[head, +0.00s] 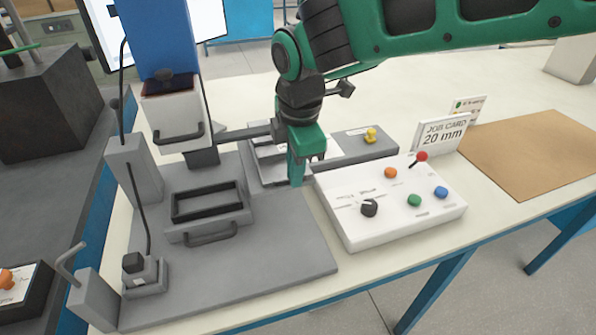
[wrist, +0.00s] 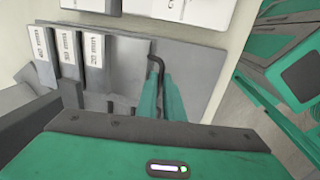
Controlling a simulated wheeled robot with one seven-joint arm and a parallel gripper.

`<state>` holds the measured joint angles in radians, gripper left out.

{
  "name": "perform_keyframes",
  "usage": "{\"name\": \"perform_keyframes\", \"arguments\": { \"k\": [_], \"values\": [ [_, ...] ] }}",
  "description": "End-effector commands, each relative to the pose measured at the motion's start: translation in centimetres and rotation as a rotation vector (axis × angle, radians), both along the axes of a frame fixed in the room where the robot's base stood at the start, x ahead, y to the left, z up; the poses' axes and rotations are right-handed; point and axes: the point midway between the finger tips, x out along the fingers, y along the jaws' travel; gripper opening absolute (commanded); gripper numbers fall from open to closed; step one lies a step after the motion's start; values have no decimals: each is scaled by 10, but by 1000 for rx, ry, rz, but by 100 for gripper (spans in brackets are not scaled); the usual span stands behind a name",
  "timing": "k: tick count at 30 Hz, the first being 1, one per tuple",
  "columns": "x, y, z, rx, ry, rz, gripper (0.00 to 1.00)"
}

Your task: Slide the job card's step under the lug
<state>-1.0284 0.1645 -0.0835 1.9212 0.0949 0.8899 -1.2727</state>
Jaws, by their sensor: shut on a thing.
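The job card (head: 441,134) stands upright behind the control panel and reads 20 mm. My gripper (head: 297,182) points down between the grey fixture plate and the panel. In the wrist view, my gripper (wrist: 162,98) has its green fingers closed around a black bent handle (wrist: 156,62). In the head view, my gripper partly hides the steps. A grey arm, possibly the lug (head: 245,133), reaches from the blue column towards my gripper.
The white control panel (head: 345,225) with coloured buttons and a red-tipped lever lies right of my gripper. A black-framed tray (head: 207,202) sits on the fixture plate (head: 270,265). A brown mat (head: 540,155) lies far right.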

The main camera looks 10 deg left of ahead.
Motion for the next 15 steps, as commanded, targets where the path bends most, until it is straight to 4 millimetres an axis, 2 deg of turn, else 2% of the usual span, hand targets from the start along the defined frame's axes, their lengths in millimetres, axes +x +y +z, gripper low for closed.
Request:
{"name": "perform_keyframes", "arguments": {
  "k": [1, 2, 3, 4, 15],
  "values": [
    [6, 3, 4, 14, -14, -6, 0],
    [6, 3, 4, 14, -15, -6, 15],
    [6, 3, 4, 14, -14, -6, 24],
    [6, 3, 3, 14, -14, -6, 26],
    [3, 1, 8, 9, -9, -5, 26]
  ]
}}
